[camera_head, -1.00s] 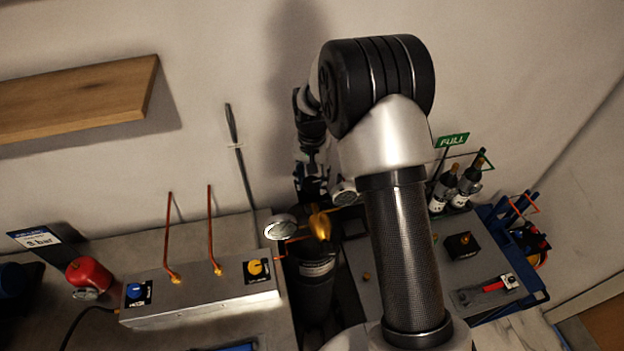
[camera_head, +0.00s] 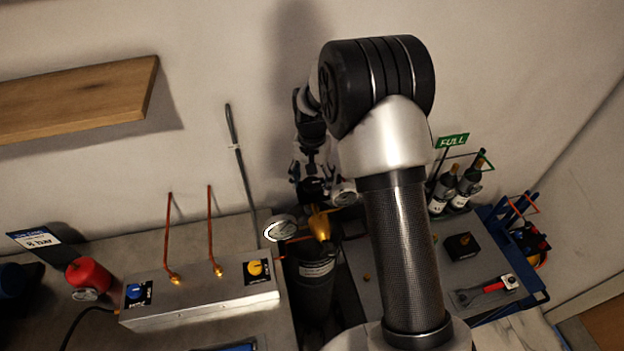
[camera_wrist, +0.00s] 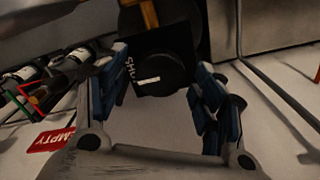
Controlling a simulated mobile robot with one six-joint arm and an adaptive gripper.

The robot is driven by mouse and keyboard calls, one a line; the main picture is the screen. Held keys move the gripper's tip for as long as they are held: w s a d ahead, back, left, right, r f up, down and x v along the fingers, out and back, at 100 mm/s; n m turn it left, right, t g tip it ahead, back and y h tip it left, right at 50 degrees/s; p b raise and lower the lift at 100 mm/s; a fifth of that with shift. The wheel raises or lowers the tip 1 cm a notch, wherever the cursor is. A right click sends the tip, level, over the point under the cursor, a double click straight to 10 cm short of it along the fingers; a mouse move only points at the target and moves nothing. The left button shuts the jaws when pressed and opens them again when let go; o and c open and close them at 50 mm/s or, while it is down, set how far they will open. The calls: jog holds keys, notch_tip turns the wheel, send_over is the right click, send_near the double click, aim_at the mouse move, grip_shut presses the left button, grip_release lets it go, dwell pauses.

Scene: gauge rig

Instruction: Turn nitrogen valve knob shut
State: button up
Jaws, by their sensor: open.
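The nitrogen valve knob (camera_wrist: 165,74) is round and black with a white index mark, on a black plate in the wrist view. White letters, partly hidden and reading about "SHU", stand at its left, and the mark lies on that side. In the head view the knob (camera_head: 313,189) tops the gold valve (camera_head: 320,222) of a dark cylinder (camera_head: 314,275). My gripper (camera_wrist: 158,92) is open, its blue-padded fingers left and right of the knob's near side in the wrist view. In the head view my gripper (camera_head: 312,176) is just above the knob; nothing is held.
Round gauges (camera_head: 280,228) and (camera_head: 344,193) flank the valve closely. A metal manifold box (camera_head: 200,298) with copper pipes stands left. Bottles (camera_head: 455,186) and a red-handled tool (camera_head: 492,286) are right. A red "EMPTY" sign (camera_wrist: 52,139) shows in the wrist view.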

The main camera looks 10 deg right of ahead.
aim_at(312, 182)
jog(key=shift+r, duration=0.1)
notch_tip(312, 182, up, 12)
dwell(0.5)
